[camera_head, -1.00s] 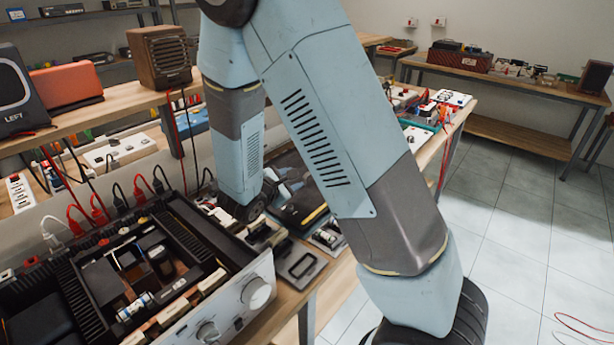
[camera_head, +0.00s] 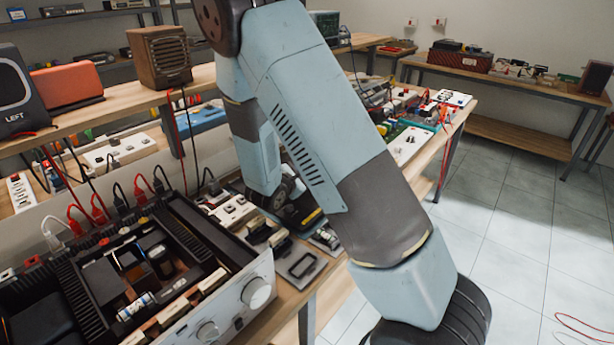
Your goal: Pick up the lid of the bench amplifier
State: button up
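The bench amplifier (camera_head: 262,262) stands at the lower left on the wooden bench, with a silver front panel and round knobs. Its top is open and shows black heat sinks, capacitors and boards. I cannot pick out a separate lid; part of the bench is hidden behind my arm. My arm reaches up from the lower right, bends at the top and comes down to the bench right of the amplifier. A dark wrist joint shows low there. My gripper's fingers are hidden, so I see neither their opening nor any hold.
A shelf behind holds a wooden speaker box (camera_head: 159,55), an orange box (camera_head: 67,84) and a black speaker (camera_head: 15,90). Red and black cables rise behind the amplifier. Small parts and a grey metal plate (camera_head: 301,263) lie right of it. Tiled floor is open at right.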

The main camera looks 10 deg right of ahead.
jog(key=x, duration=0.4)
jog(key=shift+f, duration=0.2)
jog(key=shift+c, duration=0.3)
jog(key=shift+w, duration=0.1)
grip_shut()
